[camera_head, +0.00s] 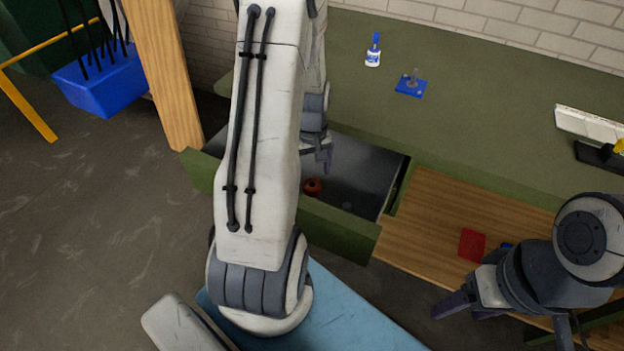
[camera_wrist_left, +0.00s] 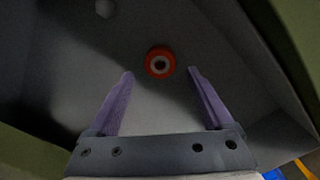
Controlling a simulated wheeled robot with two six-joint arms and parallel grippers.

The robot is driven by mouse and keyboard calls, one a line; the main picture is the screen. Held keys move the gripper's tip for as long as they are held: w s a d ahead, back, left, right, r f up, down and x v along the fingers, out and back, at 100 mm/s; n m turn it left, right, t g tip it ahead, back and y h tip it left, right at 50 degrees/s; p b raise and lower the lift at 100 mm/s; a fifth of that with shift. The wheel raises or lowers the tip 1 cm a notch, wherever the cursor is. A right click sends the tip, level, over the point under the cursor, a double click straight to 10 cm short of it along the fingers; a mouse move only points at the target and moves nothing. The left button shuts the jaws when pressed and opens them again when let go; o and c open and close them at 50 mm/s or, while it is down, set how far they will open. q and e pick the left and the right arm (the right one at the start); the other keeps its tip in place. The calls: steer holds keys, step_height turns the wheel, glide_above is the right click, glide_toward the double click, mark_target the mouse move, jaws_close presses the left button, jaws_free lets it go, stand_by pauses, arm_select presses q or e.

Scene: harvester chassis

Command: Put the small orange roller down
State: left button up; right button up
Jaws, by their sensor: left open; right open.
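The small orange roller (camera_head: 312,187) lies in the open grey-lined drawer (camera_head: 362,180), just right of my left arm in the head view. In the head view my left gripper (camera_head: 322,158) is over the drawer, partly hidden by my arm. My right gripper (camera_head: 500,322) is at the lower right, open and empty.
On the green bench top (camera_head: 470,110) stand a blue-capped bottle (camera_head: 373,52) and a blue plate with a peg (camera_head: 411,87). A red piece (camera_head: 471,244) lies on the wooden surface (camera_head: 425,222). A blue bin (camera_head: 100,82) is at left.

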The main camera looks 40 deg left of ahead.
arm_select(q)
step_height(320, 180, up, 6)
steer(key=shift+r, duration=0.2)
steer(key=s+d+r+m, duration=0.1)
steer(key=d+r+m, duration=0.25)
steer(key=d, duration=0.65)
steer(key=s+d+r+m, duration=0.1)
steer(key=d+r+m, duration=0.3)
steer(key=d, duration=0.6)
steer(key=s+d+r+m+h, duration=0.1)
steer(key=s+d+r+m, duration=0.2)
steer(key=s+d+m, duration=0.8)
steer(key=s, duration=0.3)
steer(key=shift+s, duration=0.25)
